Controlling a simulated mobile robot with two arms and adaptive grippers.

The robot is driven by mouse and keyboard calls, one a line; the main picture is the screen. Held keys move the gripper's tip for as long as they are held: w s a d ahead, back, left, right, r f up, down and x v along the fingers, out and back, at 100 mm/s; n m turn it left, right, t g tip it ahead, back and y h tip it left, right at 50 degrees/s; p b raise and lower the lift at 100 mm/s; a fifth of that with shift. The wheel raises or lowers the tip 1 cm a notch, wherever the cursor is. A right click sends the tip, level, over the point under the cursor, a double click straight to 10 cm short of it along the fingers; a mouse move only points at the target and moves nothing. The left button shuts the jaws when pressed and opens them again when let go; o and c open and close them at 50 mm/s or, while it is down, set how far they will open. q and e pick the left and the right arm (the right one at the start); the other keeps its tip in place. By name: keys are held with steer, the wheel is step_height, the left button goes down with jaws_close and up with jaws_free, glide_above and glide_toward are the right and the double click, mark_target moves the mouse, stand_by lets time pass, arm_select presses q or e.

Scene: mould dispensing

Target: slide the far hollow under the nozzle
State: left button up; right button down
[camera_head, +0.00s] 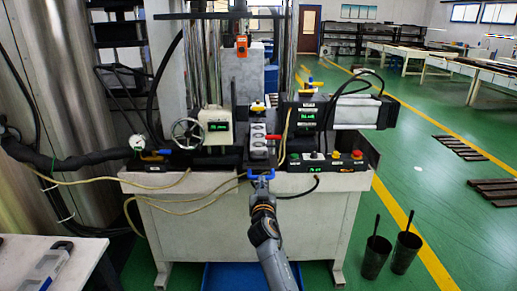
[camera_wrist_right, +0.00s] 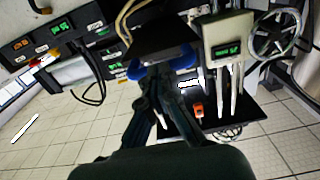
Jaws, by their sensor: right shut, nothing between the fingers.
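A pale grey mould block (camera_head: 259,149) with dark round hollows in a row lies on the machine top, lengthwise away from me. Its far end reaches a yellow-topped part (camera_head: 258,106); the nozzle itself I cannot make out there. A blue handle (camera_head: 261,174) is at the near end of the mould's slide, at the bench's front edge. My right gripper (camera_head: 262,184) is shut and empty, with its tips at the handle. In the right wrist view the shut fingers (camera_wrist_right: 167,86) are close to the blue handle (camera_wrist_right: 187,61); I cannot tell whether they touch it. My left gripper is not in view.
A control strip with a red button (camera_head: 357,154) is right of the mould, below a motor unit (camera_head: 345,112). A handwheel (camera_head: 187,132) and a display box (camera_head: 216,126) stand left. Yellow cables hang across the front. Two dark buckets (camera_head: 376,256) stand on the floor at right.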

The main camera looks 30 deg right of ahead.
steer(key=shift+w+d+r+b, duration=0.1)
steer(key=shift+w+d+b, duration=0.3)
steer(key=shift+w, duration=0.2)
stand_by(0.6)
steer(key=p+v, duration=0.1)
steer(key=v, duration=0.6)
steer(key=shift+p, duration=0.35)
steer(key=shift+a, duration=0.1)
